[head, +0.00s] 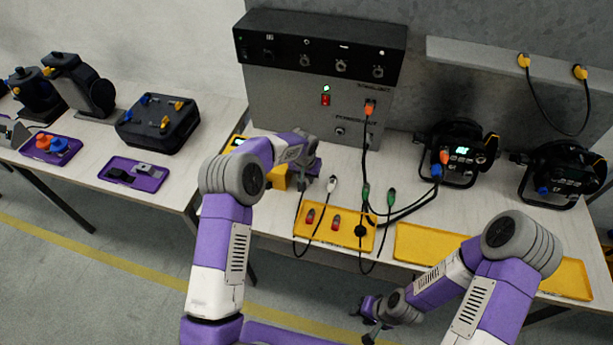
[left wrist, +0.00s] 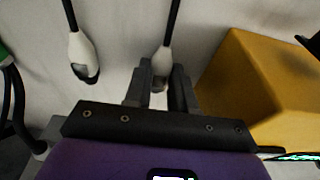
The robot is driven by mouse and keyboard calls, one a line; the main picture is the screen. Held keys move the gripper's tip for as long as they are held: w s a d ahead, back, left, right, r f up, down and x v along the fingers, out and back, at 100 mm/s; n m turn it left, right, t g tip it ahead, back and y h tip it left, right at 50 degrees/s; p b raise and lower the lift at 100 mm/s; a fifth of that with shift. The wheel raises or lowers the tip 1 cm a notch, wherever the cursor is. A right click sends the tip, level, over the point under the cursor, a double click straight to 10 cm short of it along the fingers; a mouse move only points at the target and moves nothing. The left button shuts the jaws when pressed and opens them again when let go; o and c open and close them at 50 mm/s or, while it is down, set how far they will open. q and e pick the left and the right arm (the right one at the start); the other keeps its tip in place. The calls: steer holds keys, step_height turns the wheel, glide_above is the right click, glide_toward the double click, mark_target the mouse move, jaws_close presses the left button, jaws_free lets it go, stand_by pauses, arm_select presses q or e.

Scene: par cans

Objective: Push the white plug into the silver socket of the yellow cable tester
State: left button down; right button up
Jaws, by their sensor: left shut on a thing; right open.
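My left gripper (left wrist: 161,88) is shut on a white plug (left wrist: 162,62) with a black cable. A second white plug (left wrist: 82,55) lies free to its left in the left wrist view; in the head view a free white plug (head: 332,184) shows right of my gripper (head: 303,184). The yellow cable tester (left wrist: 262,95) is close to the right of the held plug, apart from it in that view. In the head view the tester (head: 277,181) is partly behind my left arm. I cannot see its silver socket. My right gripper (head: 371,335) is open and empty, low in front of the table.
A yellow tray (head: 374,233) with red connectors and an empty yellow tray (head: 425,246) lie along the front edge. Green plugs (head: 390,196) and loose black cables lie right of the left gripper. A grey power box (head: 290,105) and par cans (head: 452,153) stand behind.

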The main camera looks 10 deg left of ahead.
mark_target(306, 179)
arm_select(q)
steer(key=shift+w+p+v, duration=0.2)
steer(key=shift+p+v, duration=0.25)
steer(key=shift+v, duration=0.4)
steer(key=shift+w+p+v, duration=0.15)
steer(key=shift+p+v, duration=0.35)
steer(key=shift+v, duration=0.3)
steer(key=shift+w+p+v, duration=0.2)
steer(key=shift+p+v, duration=0.25)
steer(key=shift+v, duration=0.4)
